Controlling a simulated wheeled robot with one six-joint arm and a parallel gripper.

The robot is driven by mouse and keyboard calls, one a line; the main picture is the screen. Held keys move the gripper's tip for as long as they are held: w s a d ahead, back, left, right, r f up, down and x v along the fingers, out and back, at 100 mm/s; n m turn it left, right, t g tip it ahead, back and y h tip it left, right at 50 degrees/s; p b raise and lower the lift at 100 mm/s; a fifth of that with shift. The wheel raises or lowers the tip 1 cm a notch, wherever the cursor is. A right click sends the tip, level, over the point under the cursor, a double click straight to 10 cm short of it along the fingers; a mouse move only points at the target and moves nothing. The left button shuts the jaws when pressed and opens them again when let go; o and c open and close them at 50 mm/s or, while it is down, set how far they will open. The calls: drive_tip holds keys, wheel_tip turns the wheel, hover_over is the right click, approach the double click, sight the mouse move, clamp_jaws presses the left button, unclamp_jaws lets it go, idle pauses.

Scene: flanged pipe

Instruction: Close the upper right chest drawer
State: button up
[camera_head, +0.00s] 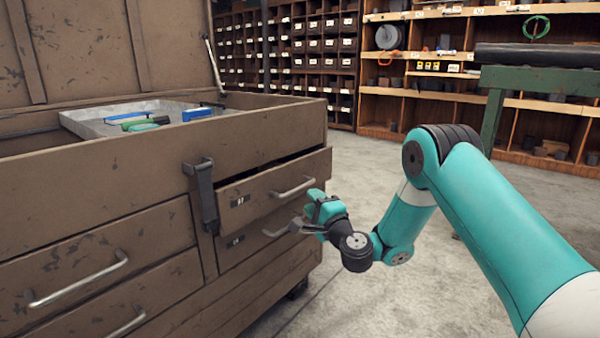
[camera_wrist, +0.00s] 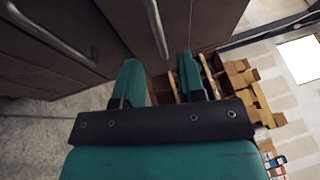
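The brown chest (camera_head: 110,185) stands at the left in the head view. Its upper right drawer (camera_head: 262,192) sticks out a little, with a dark gap above its front. Its metal bar handle (camera_head: 293,188) is free of my gripper. My teal gripper (camera_head: 310,214) is in front of the right-hand drawers, near the lower handle (camera_head: 282,229). In the wrist view my gripper's fingers (camera_wrist: 160,82) are apart with nothing between them. A bar handle (camera_wrist: 155,25) shows beyond the gap and another handle (camera_wrist: 50,35) at the upper left.
The chest lid (camera_head: 100,45) is raised, and a metal tray (camera_head: 95,122) with tools lies inside. A dark latch (camera_head: 203,195) hangs left of the right drawers. Shelves (camera_head: 470,70) and a green stand (camera_head: 495,105) are behind.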

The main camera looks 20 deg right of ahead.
sight(300, 187)
drive_tip(key=p, duration=0.3)
drive_tip(key=w+r+p, duration=0.1)
drive_tip(key=p, duration=0.2)
drive_tip(key=shift+w+a+p, duration=0.15)
drive_tip(key=shift+a+p, duration=0.05)
drive_tip(key=shift+p, duration=0.15)
drive_tip(key=shift+p, duration=0.7)
drive_tip(key=p+x, duration=0.3)
drive_tip(key=shift+w+a+f, duration=0.1)
drive_tip(key=shift+w+f, duration=0.1)
drive_tip(key=shift+f, duration=0.05)
drive_tip(key=shift+x, duration=1.2)
drive_tip(key=shift+f, duration=0.1)
clamp_jaws()
